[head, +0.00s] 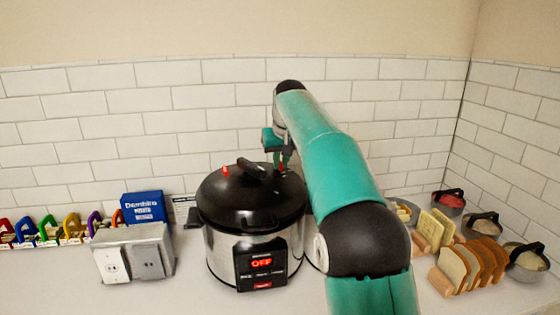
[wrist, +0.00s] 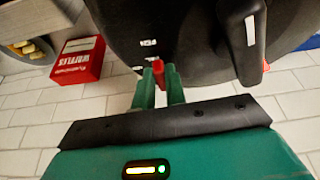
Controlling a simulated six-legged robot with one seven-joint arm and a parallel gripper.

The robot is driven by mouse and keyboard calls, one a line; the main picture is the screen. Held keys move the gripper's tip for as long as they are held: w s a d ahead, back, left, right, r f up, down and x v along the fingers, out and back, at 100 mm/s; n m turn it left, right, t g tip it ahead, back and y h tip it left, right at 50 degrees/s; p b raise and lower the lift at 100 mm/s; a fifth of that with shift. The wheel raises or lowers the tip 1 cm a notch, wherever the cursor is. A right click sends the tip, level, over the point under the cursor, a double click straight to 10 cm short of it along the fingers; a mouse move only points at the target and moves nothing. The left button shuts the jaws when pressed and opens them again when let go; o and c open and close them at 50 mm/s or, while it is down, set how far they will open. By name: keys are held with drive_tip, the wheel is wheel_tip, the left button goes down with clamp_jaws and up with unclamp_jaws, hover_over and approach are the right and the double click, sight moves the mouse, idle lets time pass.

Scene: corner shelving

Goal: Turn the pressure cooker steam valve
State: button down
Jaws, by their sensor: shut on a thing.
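The pressure cooker (head: 222,243) stands upright on the counter, with a black lid (head: 228,200), a silver body and a front panel reading OFF. My gripper (head: 282,168) is at the back right of the lid, fingers pointing down. In the wrist view, the two teal fingers (wrist: 159,84) are shut on a small red steam valve (wrist: 158,68) at the lid's edge. Small white markings are printed beside it. The fingers partly hide the valve. The lid handle (wrist: 241,30) is to its right. A second small red piece (head: 225,170) sits on the lid's left side.
A metal outlet box (head: 133,253), a blue box (head: 144,208) and colourful racks (head: 45,232) stand left of the cooker. Bread slices in a holder (head: 470,262) and several bowls stand right. A red box (wrist: 78,60) shows in the wrist view. Tiled walls close the back.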

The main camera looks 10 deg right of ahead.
drive_tip(key=n, duration=0.1)
drive_tip(key=d+n+y, duration=0.1)
drive_tip(key=n, duration=0.2)
drive_tip(key=shift+w+d+n+g+y, duration=0.2)
drive_tip(key=shift+d+n+g+y, duration=0.1)
drive_tip(key=shift+d+y, duration=0.1)
drive_tip(key=shift+w+d+n+g+y, duration=0.2)
drive_tip(key=shift+n+g+y, duration=0.1)
drive_tip(key=shift+n, duration=0.8)
drive_tip(key=shift+w+d+n+g+y, duration=0.2)
drive_tip(key=shift+n+y, duration=0.1)
drive_tip(key=shift+n, duration=0.8)
drive_tip(key=shift+r, duration=0.1)
drive_tip(key=c, duration=1.4)
unclamp_jaws()
drive_tip(key=shift+d, duration=0.1)
drive_tip(key=shift+c, duration=0.2)
